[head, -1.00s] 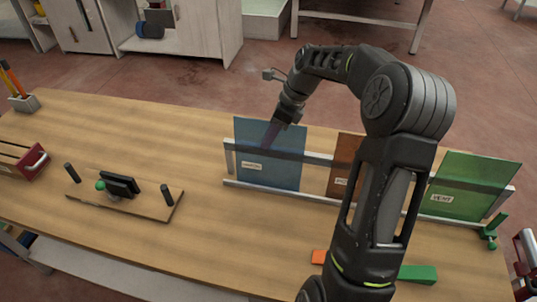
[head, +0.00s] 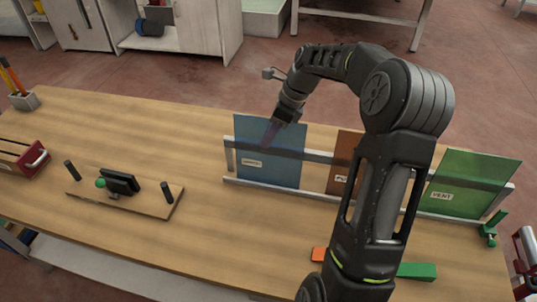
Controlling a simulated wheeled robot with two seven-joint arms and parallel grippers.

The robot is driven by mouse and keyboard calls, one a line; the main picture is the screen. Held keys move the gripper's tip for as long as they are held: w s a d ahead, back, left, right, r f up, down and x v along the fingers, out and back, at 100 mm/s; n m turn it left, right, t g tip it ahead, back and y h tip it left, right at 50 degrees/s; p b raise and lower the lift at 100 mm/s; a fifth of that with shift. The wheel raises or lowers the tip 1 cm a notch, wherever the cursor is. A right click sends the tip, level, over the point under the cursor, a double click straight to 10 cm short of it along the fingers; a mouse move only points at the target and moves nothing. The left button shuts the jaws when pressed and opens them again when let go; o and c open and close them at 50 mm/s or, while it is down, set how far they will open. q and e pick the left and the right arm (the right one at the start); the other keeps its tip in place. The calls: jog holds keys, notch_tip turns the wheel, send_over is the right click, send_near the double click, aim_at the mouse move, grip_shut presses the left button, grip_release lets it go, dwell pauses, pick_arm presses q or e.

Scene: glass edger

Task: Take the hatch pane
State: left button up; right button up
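A rack (head: 228,160) with metal rails holds three upright coloured panes. The blue see-through pane (head: 285,171) stands at its left end, with a small white label too small to read surely. An orange pane (head: 343,160) stands in the middle, partly hidden by my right arm. A green pane (head: 467,184) at the right end is labelled VENT. My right gripper (head: 270,134) points down at the top edge of the blue pane, and a finger shows purplish against the blue. I cannot tell whether it grips the pane. My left gripper is out of view.
A wooden fixture (head: 140,203) with black posts and a green knob lies left of the rack. A red-fronted box (head: 35,160) and a pencil holder (head: 24,100) stand at the far left. Orange (head: 318,254) and green (head: 418,271) blocks lie in front. The table between fixture and rack is clear.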

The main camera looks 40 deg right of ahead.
jog(key=shift+f, duration=0.1)
jog(key=shift+c, duration=0.4)
grip_shut()
dwell(1.2)
